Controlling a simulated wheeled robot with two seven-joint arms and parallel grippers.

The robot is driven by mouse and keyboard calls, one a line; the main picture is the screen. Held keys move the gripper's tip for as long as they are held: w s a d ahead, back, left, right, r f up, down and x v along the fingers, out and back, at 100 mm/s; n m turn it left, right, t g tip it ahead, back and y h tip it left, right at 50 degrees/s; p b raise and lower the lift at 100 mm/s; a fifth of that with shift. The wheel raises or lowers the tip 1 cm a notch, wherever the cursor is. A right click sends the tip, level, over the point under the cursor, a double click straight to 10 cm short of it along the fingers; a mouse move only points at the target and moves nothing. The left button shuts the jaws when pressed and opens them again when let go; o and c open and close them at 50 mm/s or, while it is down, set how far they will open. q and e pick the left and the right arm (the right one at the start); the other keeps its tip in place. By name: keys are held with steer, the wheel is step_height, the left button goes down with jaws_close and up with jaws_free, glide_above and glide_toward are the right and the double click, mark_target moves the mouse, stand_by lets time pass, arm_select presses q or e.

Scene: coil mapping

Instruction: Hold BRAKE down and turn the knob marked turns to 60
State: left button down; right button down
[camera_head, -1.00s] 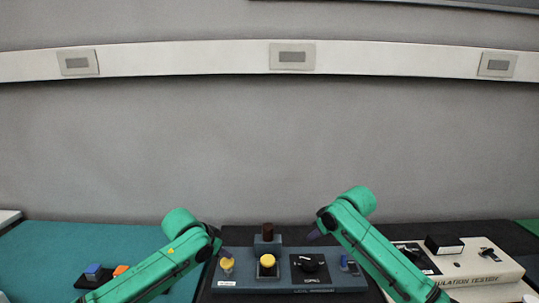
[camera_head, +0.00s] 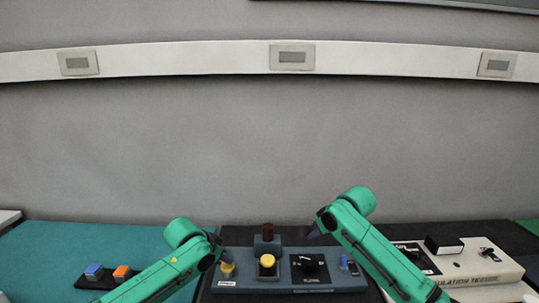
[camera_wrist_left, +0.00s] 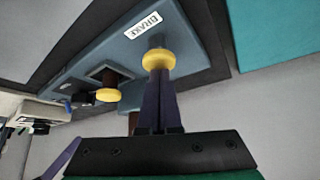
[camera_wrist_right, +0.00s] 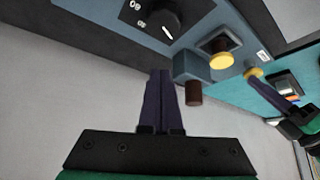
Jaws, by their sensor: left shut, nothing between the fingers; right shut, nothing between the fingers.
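A blue-grey panel (camera_head: 285,283) holds a yellow button (camera_head: 227,269) beside a white label, which reads BRAKE in the left wrist view (camera_wrist_left: 143,24). My left gripper (camera_head: 220,256) is shut and empty. In the left wrist view its fingertips (camera_wrist_left: 157,74) meet the yellow button (camera_wrist_left: 158,58); I cannot tell whether it is pressed down. A black knob (camera_head: 311,263) with a white pointer line sits right of centre on the panel. In the right wrist view the knob (camera_wrist_right: 165,19) has partly visible number marks. My right gripper (camera_wrist_right: 165,74) is shut and empty, above and behind the panel, apart from the knob.
A second yellow button (camera_head: 267,261) and a dark red-brown cylinder (camera_head: 267,230) stand between BRAKE and the knob. A small blue switch (camera_head: 344,262) is right of the knob. A cream box (camera_head: 470,265) stands to the right. Blue (camera_head: 94,270) and orange (camera_head: 122,272) buttons lie left.

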mark_target(310, 260)
steer(key=shift+c, duration=1)
jaws_free()
steer(key=shift+o, duration=0.6)
steer(key=shift+m+g+h, duration=0.7)
steer(key=s, duration=0.1)
steer(key=s+d+r, duration=0.1)
steer(key=s+r, duration=0.1)
steer(key=shift+s+d, duration=0.2)
steer(key=shift+s, duration=0.2)
steer(key=x, duration=1.1)
steer(key=shift+s+d+f, duration=0.15)
steer(key=shift+d+f, duration=0.05)
steer(key=shift+f, duration=0.2)
steer(key=c, duration=1.4)
